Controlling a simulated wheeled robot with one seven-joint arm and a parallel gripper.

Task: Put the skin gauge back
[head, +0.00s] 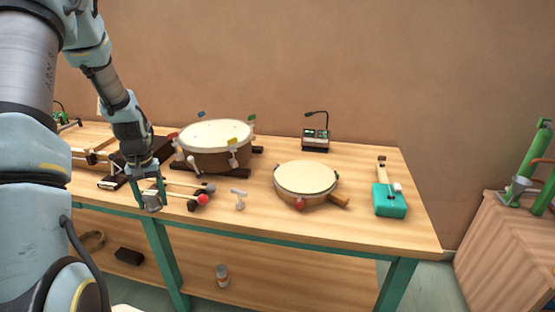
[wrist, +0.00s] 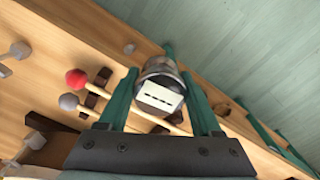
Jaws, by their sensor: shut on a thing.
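My gripper (head: 150,187) is shut on a small grey cylinder with a pale face, which looks like the skin gauge (head: 153,202). It is at the front edge of the workbench, left of the mallet heads. In the wrist view the green fingers of my gripper (wrist: 160,88) stand on both sides of the gauge (wrist: 160,97). Its white face with dark marks points toward the camera. I cannot tell its height above the bench top. Where the gauge belongs is not clear from these views.
Mallets with red (head: 203,199) and grey heads lie close to my gripper. A large drum (head: 215,146), a small drum (head: 306,178), a white T-shaped piece (head: 239,198), a teal block (head: 390,200) and a lamp device (head: 315,138) stand on the bench (head: 350,222).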

